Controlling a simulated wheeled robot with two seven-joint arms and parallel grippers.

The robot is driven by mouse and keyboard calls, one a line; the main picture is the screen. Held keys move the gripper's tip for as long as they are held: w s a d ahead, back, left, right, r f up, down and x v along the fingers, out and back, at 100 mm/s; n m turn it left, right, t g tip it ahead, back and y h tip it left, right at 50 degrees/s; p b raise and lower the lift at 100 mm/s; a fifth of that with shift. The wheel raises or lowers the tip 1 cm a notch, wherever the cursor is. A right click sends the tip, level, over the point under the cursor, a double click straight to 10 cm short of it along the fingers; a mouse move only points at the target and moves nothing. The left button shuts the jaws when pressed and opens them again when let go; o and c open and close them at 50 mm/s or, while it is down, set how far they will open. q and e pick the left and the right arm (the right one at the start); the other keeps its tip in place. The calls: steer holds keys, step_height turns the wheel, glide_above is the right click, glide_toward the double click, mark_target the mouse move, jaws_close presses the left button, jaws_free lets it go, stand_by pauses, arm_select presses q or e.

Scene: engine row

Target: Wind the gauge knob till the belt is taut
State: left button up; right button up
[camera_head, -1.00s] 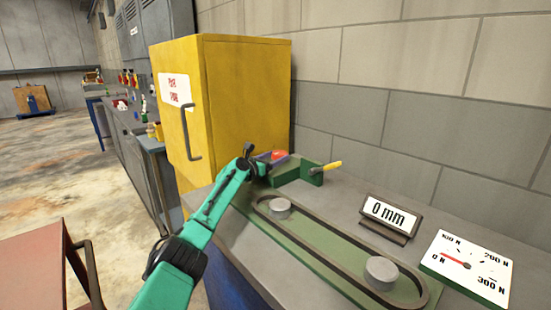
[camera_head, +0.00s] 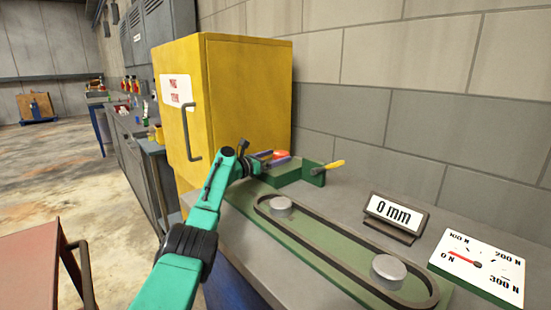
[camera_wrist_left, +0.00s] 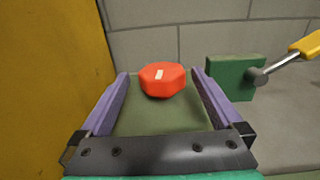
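The red faceted knob (camera_head: 281,154) is at the far end of the green belt rig. In the left wrist view the knob (camera_wrist_left: 162,79) has a pale mark on top and lies between the tips of my two purple fingers. My left gripper (camera_wrist_left: 160,76) is open, with a gap on both sides of the knob. The dark belt (camera_head: 335,247) loops around two grey pulleys (camera_head: 281,207). The white gauge (camera_head: 479,265) has its red needle at 0 N. A display (camera_head: 396,215) reads 0 mm. My right gripper is out of view.
A lever with a yellow handle (camera_head: 333,165) sits by a green block (camera_head: 296,172), just right of the knob. A yellow cabinet (camera_head: 245,95) stands close on the left. The block wall (camera_head: 400,90) is behind the bench.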

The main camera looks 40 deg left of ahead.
arm_select(q)
steer(key=shift+f, duration=0.1)
steer(key=shift+s+a+p, duration=0.1)
steer(key=shift+s+p, duration=0.3)
steer(key=shift+s, duration=0.45)
steer(key=s, duration=0.8)
steer(key=s+b, duration=0.1)
steer(key=s, duration=0.4)
steer(key=shift+a, duration=0.35)
